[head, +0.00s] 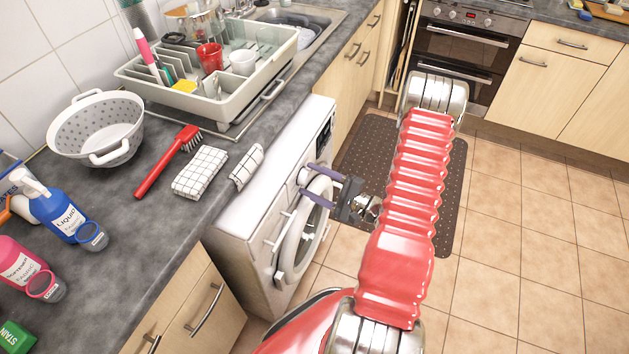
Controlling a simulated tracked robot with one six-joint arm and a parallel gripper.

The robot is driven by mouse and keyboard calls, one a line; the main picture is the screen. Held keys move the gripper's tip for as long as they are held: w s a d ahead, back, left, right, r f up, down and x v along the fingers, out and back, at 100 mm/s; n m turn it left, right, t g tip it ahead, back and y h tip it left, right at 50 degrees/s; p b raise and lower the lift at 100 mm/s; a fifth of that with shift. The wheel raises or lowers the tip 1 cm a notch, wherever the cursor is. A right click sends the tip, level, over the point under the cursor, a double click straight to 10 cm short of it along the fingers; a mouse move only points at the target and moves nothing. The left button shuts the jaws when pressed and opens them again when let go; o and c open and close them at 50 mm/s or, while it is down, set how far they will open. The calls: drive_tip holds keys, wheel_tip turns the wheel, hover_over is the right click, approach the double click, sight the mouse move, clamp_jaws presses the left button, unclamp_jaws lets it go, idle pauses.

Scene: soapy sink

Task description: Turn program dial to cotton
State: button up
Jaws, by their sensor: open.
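The white washing machine (235,230) stands under the grey worktop, its front turned to the right. A small round pale knob, which looks like the program dial (302,177), shows on its front above the round door (290,250). My gripper (308,180) is open, with its two purple fingers pointing left at the machine's front, one above and one below the dial in the picture. I cannot tell whether the fingers touch the dial. The dial's markings and setting are too small to read.
A dark panel (324,134) is on the machine's front, farther back. The worktop (150,250) above holds a dish rack (215,100), a colander (97,127), a red brush (165,163) and bottles. A dark mat (360,140) lies on the tiles; the floor at right is clear.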

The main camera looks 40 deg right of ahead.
drive_tip(key=shift+c, duration=0.6)
drive_tip(key=c, duration=0.9)
drive_tip(key=shift+d, duration=0.15)
drive_tip(key=shift+c, duration=0.2)
drive_tip(key=shift+m, duration=0.3)
drive_tip(key=m, duration=0.3)
drive_tip(key=shift+r+m+g, duration=0.1)
drive_tip(key=shift+m+g, duration=0.2)
drive_tip(key=shift+m, duration=0.1)
drive_tip(key=m, duration=0.4)
drive_tip(key=shift+r+m+g, duration=0.15)
drive_tip(key=shift+m+g, duration=0.25)
drive_tip(key=shift+w, duration=0.1)
